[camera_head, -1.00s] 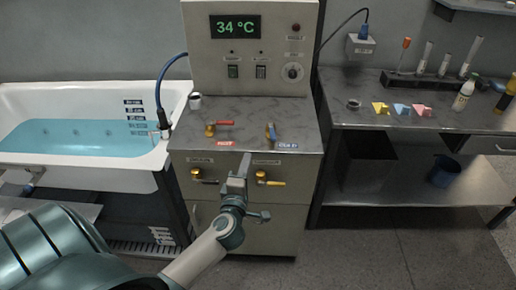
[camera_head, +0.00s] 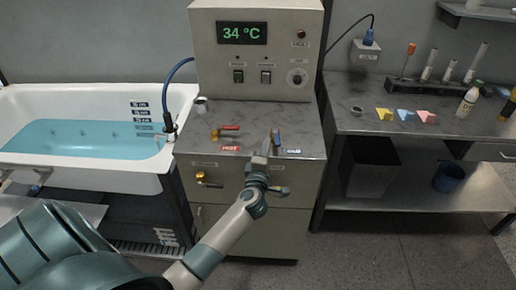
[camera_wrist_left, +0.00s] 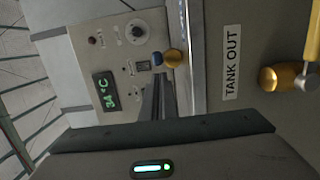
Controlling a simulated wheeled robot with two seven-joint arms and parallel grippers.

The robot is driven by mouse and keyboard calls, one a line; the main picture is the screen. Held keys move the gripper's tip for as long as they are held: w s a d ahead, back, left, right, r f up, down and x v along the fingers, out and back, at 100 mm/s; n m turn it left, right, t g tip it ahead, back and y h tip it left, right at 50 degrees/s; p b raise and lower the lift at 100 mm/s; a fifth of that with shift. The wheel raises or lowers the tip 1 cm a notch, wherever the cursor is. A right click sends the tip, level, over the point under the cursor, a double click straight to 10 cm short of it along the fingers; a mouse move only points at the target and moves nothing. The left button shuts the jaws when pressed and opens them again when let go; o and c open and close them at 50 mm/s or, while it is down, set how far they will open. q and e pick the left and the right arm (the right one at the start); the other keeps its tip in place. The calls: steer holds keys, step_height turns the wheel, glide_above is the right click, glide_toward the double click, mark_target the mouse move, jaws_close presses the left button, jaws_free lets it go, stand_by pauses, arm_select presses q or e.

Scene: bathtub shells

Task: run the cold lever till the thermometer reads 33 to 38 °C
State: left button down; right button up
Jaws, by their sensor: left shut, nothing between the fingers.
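The thermometer display (camera_head: 241,33) on the cabinet reads 34 °C; it also shows sideways in the left wrist view (camera_wrist_left: 106,92). The cold lever (camera_head: 276,138) is a blue handle on a brass valve, on the grey countertop beside its blue label (camera_head: 292,152). Its brass and blue parts show in the left wrist view (camera_wrist_left: 173,58). My left gripper (camera_head: 267,149) is shut and empty, at the counter's front edge just below and in front of the cold lever. I cannot tell if it touches the lever. The hot lever (camera_head: 228,128) is red, to its left.
The bathtub (camera_head: 70,165) with blue water stands left, a hose (camera_head: 164,85) at its rim. Below the counter is a brass valve (camera_head: 202,177); another, by the TANK OUT label (camera_wrist_left: 232,66), shows in the wrist view. A side table (camera_head: 365,118) stands right.

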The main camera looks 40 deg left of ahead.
arm_select(q)
steer(key=shift+w+d+f, duration=0.1)
steer(key=shift+w+d, duration=0.15)
